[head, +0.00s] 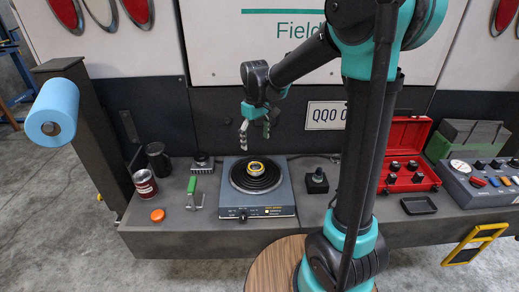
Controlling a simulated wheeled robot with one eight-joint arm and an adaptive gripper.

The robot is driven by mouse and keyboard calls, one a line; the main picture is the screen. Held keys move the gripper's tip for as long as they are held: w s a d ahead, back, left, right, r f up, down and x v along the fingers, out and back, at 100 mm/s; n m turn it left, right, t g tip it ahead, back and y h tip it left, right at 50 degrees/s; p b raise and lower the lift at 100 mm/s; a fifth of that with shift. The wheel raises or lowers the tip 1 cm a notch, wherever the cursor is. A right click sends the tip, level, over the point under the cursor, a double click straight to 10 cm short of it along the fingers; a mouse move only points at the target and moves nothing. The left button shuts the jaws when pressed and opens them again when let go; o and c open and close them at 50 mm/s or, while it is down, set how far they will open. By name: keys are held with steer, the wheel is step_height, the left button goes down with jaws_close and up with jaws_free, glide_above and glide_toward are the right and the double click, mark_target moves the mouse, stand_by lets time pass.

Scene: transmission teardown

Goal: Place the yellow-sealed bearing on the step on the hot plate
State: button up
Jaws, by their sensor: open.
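The hot plate (285,211) is a grey box with a dark round ringed top and a front knob, on the bench left of centre. The yellow-sealed bearing (256,168), a small ring with a yellow band, sits on the dark round top of the hot plate, near its middle. The step under it cannot be made out clearly. My gripper (254,136) is open and empty, pointing down above the back of the hot plate, apart from the bearing.
A green-handled tool (192,186), an orange cap (157,215), a can (145,184) and a dark mug (158,160) stand left of the hot plate. A black block (317,182), open red case (406,160), black tray (419,206) and control box (480,190) are right.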

steer(key=s+d+f+m+t, duration=0.2)
steer(key=s+d+f+m, duration=0.2)
steer(key=s+d, duration=0.5)
steer(key=s+d+f+m+t, duration=0.2)
steer(key=s+d+f+m, duration=0.2)
steer(key=s+d, duration=0.4)
steer(key=shift+s+d, duration=0.35)
steer(key=shift+s, duration=0.5)
